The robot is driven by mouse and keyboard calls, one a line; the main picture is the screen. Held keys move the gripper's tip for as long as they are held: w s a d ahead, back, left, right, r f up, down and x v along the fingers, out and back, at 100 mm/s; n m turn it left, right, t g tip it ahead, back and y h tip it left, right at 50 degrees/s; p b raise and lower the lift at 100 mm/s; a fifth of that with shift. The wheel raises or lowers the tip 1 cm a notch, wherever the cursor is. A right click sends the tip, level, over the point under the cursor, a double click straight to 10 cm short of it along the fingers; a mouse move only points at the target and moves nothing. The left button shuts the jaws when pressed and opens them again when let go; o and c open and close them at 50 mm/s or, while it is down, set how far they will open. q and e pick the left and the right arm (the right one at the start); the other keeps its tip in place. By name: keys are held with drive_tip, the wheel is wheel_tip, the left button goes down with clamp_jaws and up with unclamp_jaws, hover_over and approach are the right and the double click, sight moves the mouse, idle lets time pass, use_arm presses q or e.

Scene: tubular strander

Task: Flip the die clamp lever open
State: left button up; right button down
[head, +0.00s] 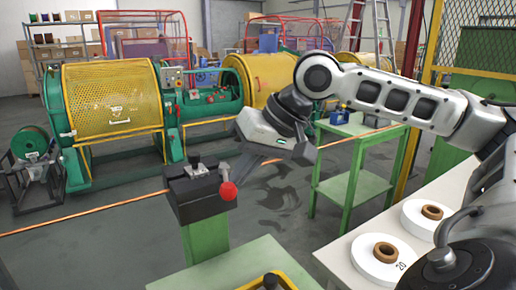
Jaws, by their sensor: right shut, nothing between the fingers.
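The die clamp is a dark block (197,192) on top of a green post (205,238), with a copper-coloured wire running in line with it. Its lever ends in a red ball knob (228,191) at the block's right front side. A small metal fitting (196,167) stands on top of the block. My right gripper (240,171) comes in from the right, with its fingers shut and empty. Its tips are just above and right of the red knob; I cannot tell whether they touch the lever. My left gripper is not in view.
A white table (450,190) with white reels (378,259) stands at the right. A green side table (345,188) is behind my right arm. Green machines with yellow mesh guards (112,100) stand at the back left. A green surface (225,270) lies in front of the post.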

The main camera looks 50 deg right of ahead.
drive_tip(key=shift+w+a, duration=0.1)
drive_tip(key=shift+a, duration=0.25)
idle(0.4)
drive_tip(key=shift+p, duration=0.4)
